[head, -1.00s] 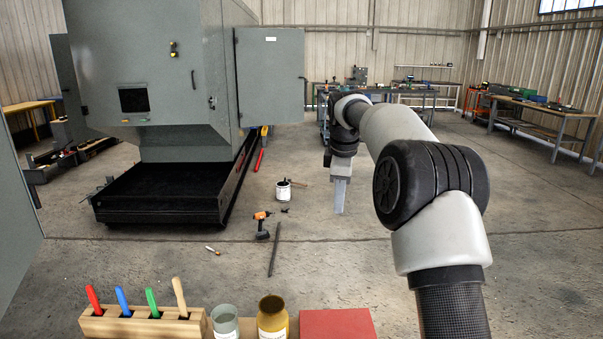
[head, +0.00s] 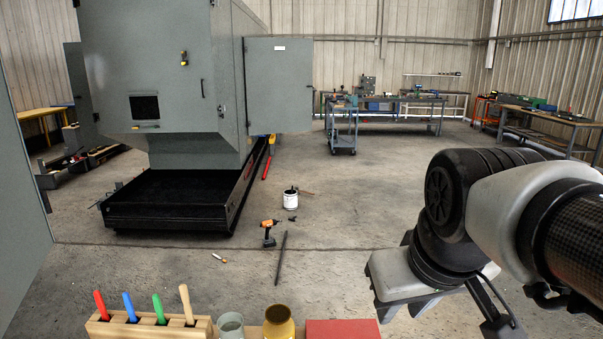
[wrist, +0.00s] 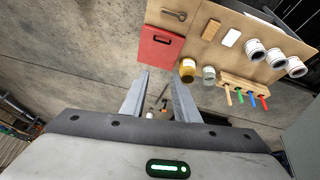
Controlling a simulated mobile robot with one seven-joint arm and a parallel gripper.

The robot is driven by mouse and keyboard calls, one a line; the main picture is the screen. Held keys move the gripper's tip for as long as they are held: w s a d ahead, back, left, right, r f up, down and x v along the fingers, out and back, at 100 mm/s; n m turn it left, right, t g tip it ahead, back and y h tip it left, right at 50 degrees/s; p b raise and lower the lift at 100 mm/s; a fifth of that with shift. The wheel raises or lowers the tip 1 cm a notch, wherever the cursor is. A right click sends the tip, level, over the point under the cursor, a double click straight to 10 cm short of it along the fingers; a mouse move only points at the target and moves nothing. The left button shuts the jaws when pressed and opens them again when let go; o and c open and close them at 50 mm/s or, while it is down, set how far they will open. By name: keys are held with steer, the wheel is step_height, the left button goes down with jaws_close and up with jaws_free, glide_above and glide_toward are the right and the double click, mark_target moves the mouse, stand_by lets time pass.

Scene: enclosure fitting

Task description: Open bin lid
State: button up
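A red flat-topped box (head: 342,330) sits at the near edge of the head view, on the workbench. It shows more fully in the wrist view (wrist: 160,48), with a small dark handle on its flat top, which looks closed. I cannot tell for sure that it is the bin. My gripper (wrist: 158,74) has its two grey fingers apart with nothing between them. It is above and apart from the red box, which lies beyond the fingertips in the wrist view. In the head view my arm is folded at the right, and the fingertips are not clear.
The bench (wrist: 206,64) also holds a yellow jar (head: 279,322), a grey jar (head: 230,326), a wooden rack (head: 165,330) of coloured handles and several cans (wrist: 275,57). A large grey machine (head: 165,60) stands behind. A drill (head: 269,232) and a white can (head: 290,199) are on the floor.

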steer(key=s+f+m, duration=0.1)
steer(key=s+f, duration=0.2)
steer(key=w+f+m+g+b, duration=0.3)
steer(key=w+f+m+b, duration=1.45)
steer(key=w+f, duration=0.8)
steer(key=shift+m, duration=0.55)
steer(key=b+x, duration=0.1)
steer(key=x, duration=0.5)
steer(key=s+b+x, duration=0.1)
steer(key=x, duration=0.5)
steer(key=s+a+b+x, duration=0.1)
steer(key=x, duration=0.5)
steer(key=shift+f, duration=0.45)
steer(key=shift+s, duration=0.1)
jaws_close()
